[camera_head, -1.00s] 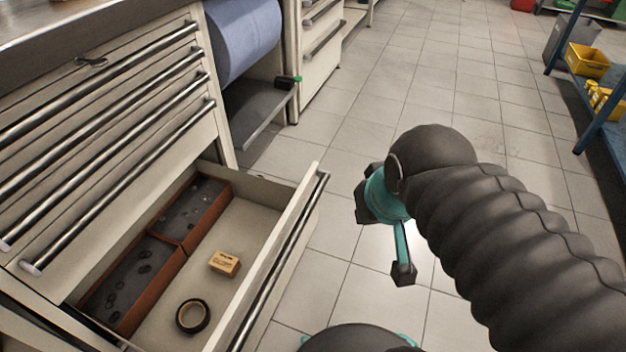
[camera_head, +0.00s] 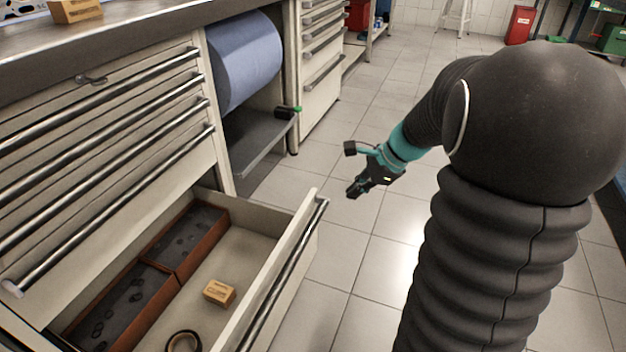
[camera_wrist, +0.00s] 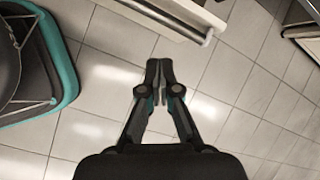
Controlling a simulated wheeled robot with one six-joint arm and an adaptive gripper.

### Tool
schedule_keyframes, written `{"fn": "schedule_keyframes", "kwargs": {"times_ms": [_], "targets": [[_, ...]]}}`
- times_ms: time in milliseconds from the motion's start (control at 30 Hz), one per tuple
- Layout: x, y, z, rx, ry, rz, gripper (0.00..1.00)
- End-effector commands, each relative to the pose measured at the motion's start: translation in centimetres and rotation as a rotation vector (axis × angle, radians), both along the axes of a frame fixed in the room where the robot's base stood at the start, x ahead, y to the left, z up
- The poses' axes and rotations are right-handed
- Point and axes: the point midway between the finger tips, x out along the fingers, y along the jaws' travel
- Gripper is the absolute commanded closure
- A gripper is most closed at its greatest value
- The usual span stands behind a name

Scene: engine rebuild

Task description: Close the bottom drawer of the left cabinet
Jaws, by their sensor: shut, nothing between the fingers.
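The left cabinet (camera_head: 95,165) is beige with long metal bar handles. Its bottom drawer (camera_head: 262,285) stands pulled out, with its bar handle (camera_head: 290,270) along the front. Inside are a small cardboard box (camera_head: 219,292), a roll of tape (camera_head: 184,341) partly cut off, and a brown divided tray (camera_head: 180,262). My gripper (camera_head: 357,188) is in front of the drawer's far end, apart from it, over the floor. In the wrist view the fingers (camera_wrist: 159,66) are together and empty. A beige drawer front with a bar handle (camera_wrist: 190,27) shows just beyond them.
A shelf with a blue paper roll (camera_head: 243,62) and another drawer cabinet (camera_head: 320,75) stand beyond the left cabinet. Tiled floor (camera_head: 335,240) in front of the drawer is clear. A red bin (camera_head: 520,25) stands far back.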

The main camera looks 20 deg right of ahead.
Motion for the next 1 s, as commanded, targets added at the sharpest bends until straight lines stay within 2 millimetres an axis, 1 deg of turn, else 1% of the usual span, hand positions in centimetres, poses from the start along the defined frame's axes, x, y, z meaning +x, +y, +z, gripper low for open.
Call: {"fn": "schedule_keyframes", "kwargs": {"times_ms": [33,100,200,300,400,533,667,1000], "targets": [[1.0,-1.6,-1.7,0.054,0.032,-0.084,1.00],[2.2,-3.2,-3.1,0.121,0.066,-0.187,1.00],[3.3,-5.1,-4.8,0.198,0.104,-0.302,1.00],[4.0,-6.4,-5.8,0.249,0.128,-0.377,1.00],[4.4,-7.0,-6.4,0.276,0.141,-0.415,1.00],[4.9,-6.7,-7.3,0.284,0.145,-0.427,1.00],[5.5,-5.7,-8.8,0.284,0.146,-0.425,1.00],[8.0,-2.6,-13.7,0.282,0.145,-0.422,1.00]]}}
